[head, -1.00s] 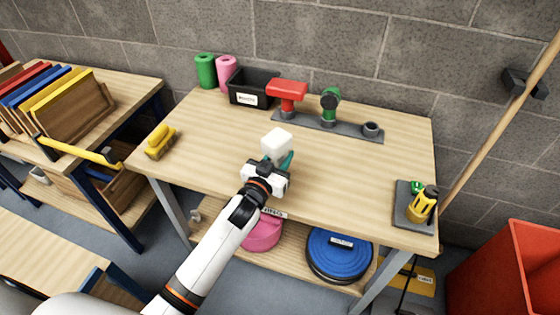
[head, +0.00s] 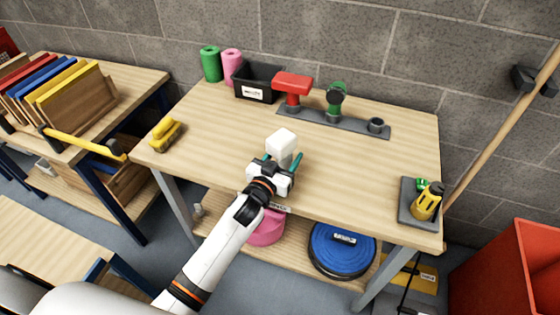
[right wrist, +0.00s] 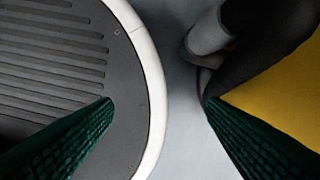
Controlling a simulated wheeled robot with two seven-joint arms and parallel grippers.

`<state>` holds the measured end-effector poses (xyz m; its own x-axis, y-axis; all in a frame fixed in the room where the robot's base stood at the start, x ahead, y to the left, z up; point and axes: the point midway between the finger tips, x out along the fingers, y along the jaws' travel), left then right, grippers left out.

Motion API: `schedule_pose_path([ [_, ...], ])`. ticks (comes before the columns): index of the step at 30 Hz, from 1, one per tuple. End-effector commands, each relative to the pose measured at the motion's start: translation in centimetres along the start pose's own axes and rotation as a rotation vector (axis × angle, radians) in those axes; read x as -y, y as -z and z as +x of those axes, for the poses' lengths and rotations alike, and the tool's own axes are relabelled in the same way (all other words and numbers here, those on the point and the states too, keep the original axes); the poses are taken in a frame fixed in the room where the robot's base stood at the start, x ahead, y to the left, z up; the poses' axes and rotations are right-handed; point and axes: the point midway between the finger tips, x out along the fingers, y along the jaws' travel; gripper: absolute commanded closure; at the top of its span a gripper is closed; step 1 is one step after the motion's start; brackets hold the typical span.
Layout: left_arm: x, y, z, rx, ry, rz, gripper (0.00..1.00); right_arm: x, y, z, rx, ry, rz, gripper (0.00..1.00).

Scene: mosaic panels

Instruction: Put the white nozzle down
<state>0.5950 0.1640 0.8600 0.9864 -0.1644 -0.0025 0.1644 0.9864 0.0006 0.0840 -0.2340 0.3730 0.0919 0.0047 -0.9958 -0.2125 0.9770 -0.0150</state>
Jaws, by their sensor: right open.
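The white nozzle (head: 281,139), a pale block with a narrower lower part, is upright at the front middle of the wooden workbench (head: 225,150). My left gripper (head: 282,159) is just in front of it, with its teal fingers spread to either side of the nozzle's lower part. The fingers look open and apart from it. The nozzle's base is partly hidden by the gripper, so its contact with the bench top is hard to see. My right gripper (right wrist: 158,103) shows only in the right wrist view, with green fingers wide apart and nothing between them.
At the back stand a black bin (head: 258,81) and a grey holder strip (head: 345,126) with a red-topped tool (head: 293,85) and a green tool (head: 336,97). A yellow brush (head: 166,133) lies left; a yellow tool (head: 427,203) stands right. Bench areas left and right of the nozzle are clear.

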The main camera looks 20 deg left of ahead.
Motion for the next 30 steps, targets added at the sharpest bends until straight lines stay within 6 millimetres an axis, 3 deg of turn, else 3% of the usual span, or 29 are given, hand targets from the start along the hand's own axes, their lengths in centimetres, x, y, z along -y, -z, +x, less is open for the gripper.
schedule_pose_path([
  [5, 0.0, 0.1, -2.1, -0.003, 0.000, 0.001, 0.42, 0.0, 0.1, 0.0, -0.002, 0.000, 0.000, 0.34],
  [12, 0.0, 0.1, -7.4, -0.003, 0.000, 0.000, 0.42, 0.0, 0.1, 0.3, -0.002, 0.000, 0.000, 0.34],
  [18, 0.0, 0.0, -10.7, 0.000, 0.000, 0.001, 0.42, 0.0, 0.2, 0.5, -0.002, 0.000, 0.000, 0.34],
  [23, 0.0, -0.1, -11.9, 0.000, 0.000, 0.000, 0.42, 0.0, 0.2, 0.6, -0.002, 0.000, 0.000, 0.34],
  [30, 0.0, -0.2, -12.0, 0.001, 0.000, 0.001, 0.42, 0.0, 0.2, 0.6, -0.002, 0.000, 0.000, 0.34],
])
